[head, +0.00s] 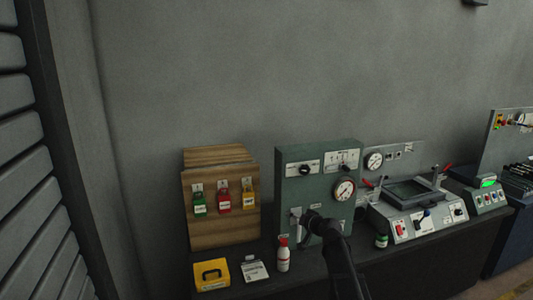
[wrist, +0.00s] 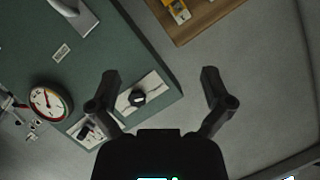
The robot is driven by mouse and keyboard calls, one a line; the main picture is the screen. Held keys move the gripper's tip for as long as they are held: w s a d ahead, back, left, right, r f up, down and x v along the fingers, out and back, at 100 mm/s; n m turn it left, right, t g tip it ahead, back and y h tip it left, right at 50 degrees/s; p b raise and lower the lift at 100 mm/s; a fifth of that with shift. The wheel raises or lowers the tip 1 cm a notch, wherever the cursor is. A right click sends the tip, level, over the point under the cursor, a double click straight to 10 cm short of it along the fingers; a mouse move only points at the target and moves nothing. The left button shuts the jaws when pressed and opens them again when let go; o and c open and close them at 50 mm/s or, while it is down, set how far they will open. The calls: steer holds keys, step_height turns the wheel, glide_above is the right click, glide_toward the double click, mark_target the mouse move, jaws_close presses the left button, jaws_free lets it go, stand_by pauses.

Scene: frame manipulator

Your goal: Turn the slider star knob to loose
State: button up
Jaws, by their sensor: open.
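I cannot tell for certain which part is the slider star knob. A black knob (head: 304,170) sits on a white plate at the upper left of the green cabinet (head: 290,195). The black knob (wrist: 138,98) also shows in the wrist view, between my fingers in the picture and nearer the left one. My gripper (wrist: 161,88) is open and empty, its two dark fingers wide apart. In the head view my dark arm rises in front of the cabinet's lower part, and the fingers are not clear there. The knob's setting is too small to read.
A round gauge (head: 345,189) is on the cabinet. A wooden board (head: 222,232) with hanging tags stands at left. A yellow box (head: 212,274) and a white bottle (head: 283,255) stand on the bench in front. A grey machine (head: 418,215) with levers is at right.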

steer(key=s+a+f+n+g+b, duration=0.25)
steer(key=s+f+g, duration=0.25)
steer(key=s+f, duration=0.5)
steer(key=s+d+f+m+g+h+b, duration=0.1)
steer(key=s+d+f+g+h+b, duration=0.1)
steer(key=s, duration=1)
steer(key=s+d+f+g+h+b, duration=0.3)
steer(key=s+d+f+g+h, duration=0.2)
steer(key=s+f, duration=0.4)
steer(key=s+d, duration=0.1)
steer(key=s, duration=0.3)
steer(key=shift+d+m+g+h, duration=0.3)
steer(key=shift+m, duration=0.05)
